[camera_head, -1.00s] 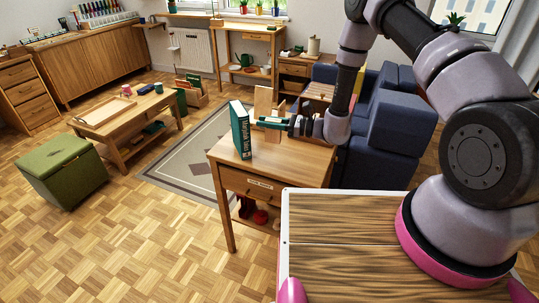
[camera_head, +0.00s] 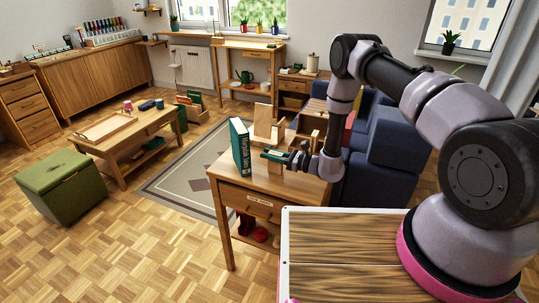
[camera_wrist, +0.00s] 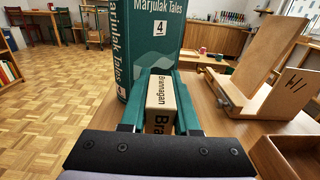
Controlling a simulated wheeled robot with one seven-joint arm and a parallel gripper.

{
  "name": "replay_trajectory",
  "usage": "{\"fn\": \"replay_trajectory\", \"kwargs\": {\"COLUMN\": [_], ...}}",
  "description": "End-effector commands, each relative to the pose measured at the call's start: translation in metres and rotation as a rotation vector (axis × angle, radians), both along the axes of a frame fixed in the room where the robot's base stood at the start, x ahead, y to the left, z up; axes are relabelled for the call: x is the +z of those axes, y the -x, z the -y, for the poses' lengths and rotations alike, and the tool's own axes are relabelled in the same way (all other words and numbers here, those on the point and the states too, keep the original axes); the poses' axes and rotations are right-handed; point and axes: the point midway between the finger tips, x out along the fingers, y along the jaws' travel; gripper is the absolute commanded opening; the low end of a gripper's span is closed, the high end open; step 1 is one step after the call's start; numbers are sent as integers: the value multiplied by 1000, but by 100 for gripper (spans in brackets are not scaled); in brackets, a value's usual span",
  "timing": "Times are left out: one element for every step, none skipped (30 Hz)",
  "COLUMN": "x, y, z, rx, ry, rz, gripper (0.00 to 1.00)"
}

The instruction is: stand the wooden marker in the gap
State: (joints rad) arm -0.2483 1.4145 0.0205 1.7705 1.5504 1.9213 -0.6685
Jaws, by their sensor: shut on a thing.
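My gripper (camera_wrist: 159,76) is shut on a pale wooden block (camera_wrist: 160,100) lettered "Brannagan", which looks like the wooden marker. The block sits between the teal fingers. A tall teal book (camera_wrist: 150,35), "Marjulak Tales 4", stands upright just beyond the fingertips; whether they touch cannot be told. To the right in the wrist view is a wooden bookend-like stand (camera_wrist: 243,50) with an upright panel. In the head view, my gripper (camera_head: 272,155) is low over the table (camera_head: 225,172), right of the book (camera_head: 240,147) and in front of the stand (camera_head: 264,122).
An open wooden box (camera_wrist: 285,155) lies near my gripper at the lower right of the wrist view. The table has a labelled drawer (camera_head: 258,203) and a shelf with red items below. A blue sofa (camera_head: 385,150) stands behind my arm. Parquet floor is open at left.

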Motion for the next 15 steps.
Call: {"fn": "replay_trajectory", "kwargs": {"x": [1, 1, 1, 1, 1, 0, 0, -1, -3, -2, -2, -2, -2, -2, -2], "y": [-1, 0, 0, 0, 0, 0, 0, 0, 0, 0, 0, 0, 0, 0, 0], "z": [0, 0, 0, 0, 0, 0, 0, 0, 0, 0, 0, 0, 0, 0, 0], "rx": [0, 0, 0, 0, 0, 0, 0, 0, 0, 1, 1, 1, 1, 1, 1], "ry": [-1, -1, -1, -1, -1, -1, -1, -1, -1, -1, 0, 0, 0, 0, 0], "rz": [1, 1, 1, 1, 1, 0, 0, 0, 1, 1, 1, 1, 1, 1, 1], "gripper": [0, 0, 0, 0, 0, 0, 0, 0, 0, 41, 53, 60, 60, 60, 60]}}
